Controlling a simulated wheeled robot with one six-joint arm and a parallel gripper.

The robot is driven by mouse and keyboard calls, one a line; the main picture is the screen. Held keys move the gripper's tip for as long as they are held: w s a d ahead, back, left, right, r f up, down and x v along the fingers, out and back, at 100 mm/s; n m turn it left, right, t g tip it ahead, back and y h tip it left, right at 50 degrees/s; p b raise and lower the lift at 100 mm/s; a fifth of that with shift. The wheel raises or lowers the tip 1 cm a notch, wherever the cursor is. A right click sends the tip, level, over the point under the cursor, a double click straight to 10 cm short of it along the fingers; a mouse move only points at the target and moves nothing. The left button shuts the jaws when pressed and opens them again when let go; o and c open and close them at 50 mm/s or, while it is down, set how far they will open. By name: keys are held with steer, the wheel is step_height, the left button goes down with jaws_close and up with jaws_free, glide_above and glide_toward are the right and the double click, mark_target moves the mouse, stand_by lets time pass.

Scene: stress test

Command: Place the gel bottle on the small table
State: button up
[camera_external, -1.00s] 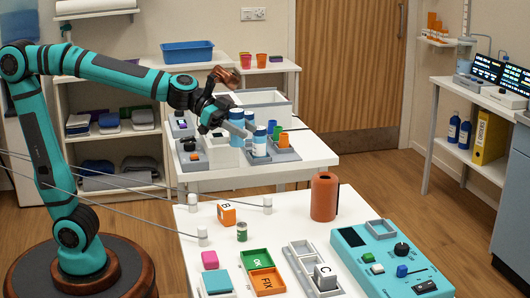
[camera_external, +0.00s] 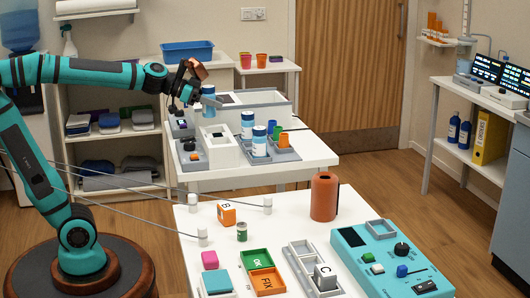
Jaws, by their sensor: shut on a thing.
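My gripper (camera_external: 201,98) is shut on a small blue-and-white bottle (camera_external: 209,94), which I take to be the gel bottle; its label is too small to read. The bottle is held roughly upright and appears raised above the middle white table, with the fingers covering part of it. The small white table (camera_external: 285,66) stands at the back, right of the shelf unit and against the wall. It carries a red cup (camera_external: 246,61), an orange cup (camera_external: 261,60) and a small dark purple item (camera_external: 276,58). Some bare top shows at its right.
Two similar bottles (camera_external: 247,122) stand in grey trays on the middle table (camera_external: 318,152), near a white divided box (camera_external: 221,146). A blue bin (camera_external: 187,51) sits on the shelf unit left of the small table. The front table holds an orange-brown canister (camera_external: 324,196) and panels.

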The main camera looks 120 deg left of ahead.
steer(key=s+a+n+g+y, duration=0.1)
steer(key=s+a+n+y, duration=0.15)
steer(key=s, duration=0.35)
steer(key=shift+m+h, duration=0.45)
steer(key=shift+s+f, duration=0.15)
steer(key=shift+f, duration=2.4)
steer(key=shift+s+f, duration=0.1)
steer(key=shift+f, duration=2.45)
steer(key=shift+f, duration=0.15)
steer(key=o, duration=0.8)
steer(key=shift+o, duration=0.2)
steer(key=shift+r, duration=0.2)
steer(key=v, duration=1.2)
steer(key=shift+r, duration=0.1)
